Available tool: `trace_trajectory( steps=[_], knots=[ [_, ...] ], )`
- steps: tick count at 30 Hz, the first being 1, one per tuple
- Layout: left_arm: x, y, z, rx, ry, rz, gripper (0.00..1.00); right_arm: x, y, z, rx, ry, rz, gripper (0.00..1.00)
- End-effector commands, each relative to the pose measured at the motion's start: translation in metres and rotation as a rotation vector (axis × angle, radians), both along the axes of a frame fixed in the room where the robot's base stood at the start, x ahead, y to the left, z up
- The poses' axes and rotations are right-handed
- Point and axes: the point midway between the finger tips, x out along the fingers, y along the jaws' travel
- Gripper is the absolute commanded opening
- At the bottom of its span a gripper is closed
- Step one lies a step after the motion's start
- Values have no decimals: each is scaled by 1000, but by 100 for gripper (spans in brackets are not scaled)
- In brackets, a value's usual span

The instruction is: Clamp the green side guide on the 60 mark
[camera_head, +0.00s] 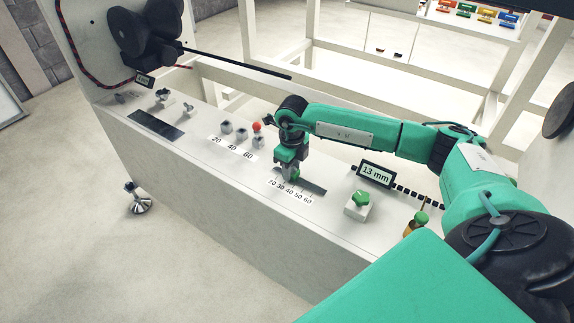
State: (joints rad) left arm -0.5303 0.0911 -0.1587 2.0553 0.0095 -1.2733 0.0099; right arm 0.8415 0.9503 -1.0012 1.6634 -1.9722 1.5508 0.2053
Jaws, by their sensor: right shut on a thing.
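My right gripper (289,175) points down at the slotted scale marked 20 to 60 (291,191) on the white rack top. It is shut on a small green piece at the slot, which appears to be the green side guide; the fingers and wrist mostly hide it. The mark it stands at cannot be read from this angle. A green knob (362,197) on a white block stands to the right of the scale. My left gripper is not in view.
A display reading 13 mm (376,173) stands behind the green knob. A second scale marked 20, 40, 60 (232,148) lies left, with grey knobs and a red-topped one (257,127). A green-topped post (420,218) stands right. Colored parts (464,10) sit on the far shelf.

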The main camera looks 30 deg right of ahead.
Motion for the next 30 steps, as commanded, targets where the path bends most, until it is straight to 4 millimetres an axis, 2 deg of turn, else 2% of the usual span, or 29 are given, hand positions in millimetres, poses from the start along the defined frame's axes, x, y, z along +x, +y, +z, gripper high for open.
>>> trace_trajectory(
  steps=[6,12,24,25,28,30],
  knots=[
    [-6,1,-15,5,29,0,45,-45,-20,-1,-4,4,-2,0],
    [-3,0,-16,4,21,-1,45,-71,-31,0,-3,2,-1,0],
    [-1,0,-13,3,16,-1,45,-77,-32,1,-2,1,0,0],
    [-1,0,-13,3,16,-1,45,-77,-32,1,-2,1,0,38],
    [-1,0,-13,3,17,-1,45,-77,-32,1,-2,1,0,58],
    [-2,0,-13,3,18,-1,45,-77,-32,1,-2,1,0,58]
  ],
)
